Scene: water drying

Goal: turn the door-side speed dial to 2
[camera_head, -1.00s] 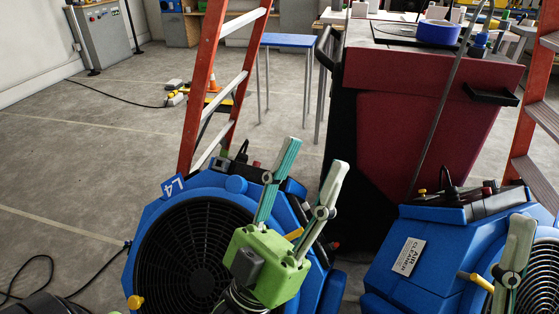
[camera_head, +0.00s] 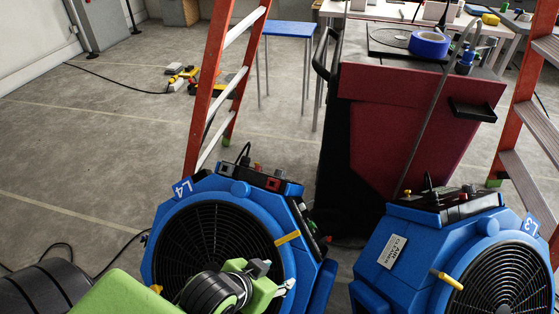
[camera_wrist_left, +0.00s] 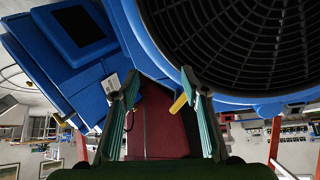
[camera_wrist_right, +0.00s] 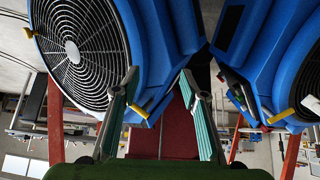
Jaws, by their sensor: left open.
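Two blue air machines stand side by side: L4 (camera_head: 170,228) at left and L3 (camera_head: 385,270) at right. L4's black control panel (camera_head: 262,180), with a red part, is on top. L3's panel (camera_head: 435,205) carries a small red knob (camera_head: 462,197). Dial markings are too small to read, and I cannot tell which machine is door-side. My left gripper (camera_head: 275,277) is low in front of L4's grille, covering part of it. Its fingers are apart and empty in the left wrist view (camera_wrist_left: 158,85). My right gripper (camera_wrist_right: 159,80) is open and empty, outside the head view.
Orange ladders (camera_head: 205,90) (camera_head: 515,140) stand behind the machines. A dark red cabinet (camera_head: 410,130) is behind the gap between them. A blue stool (camera_head: 288,28) stands farther back. Floor at left is open, with a black cable (camera_head: 115,255) near L4.

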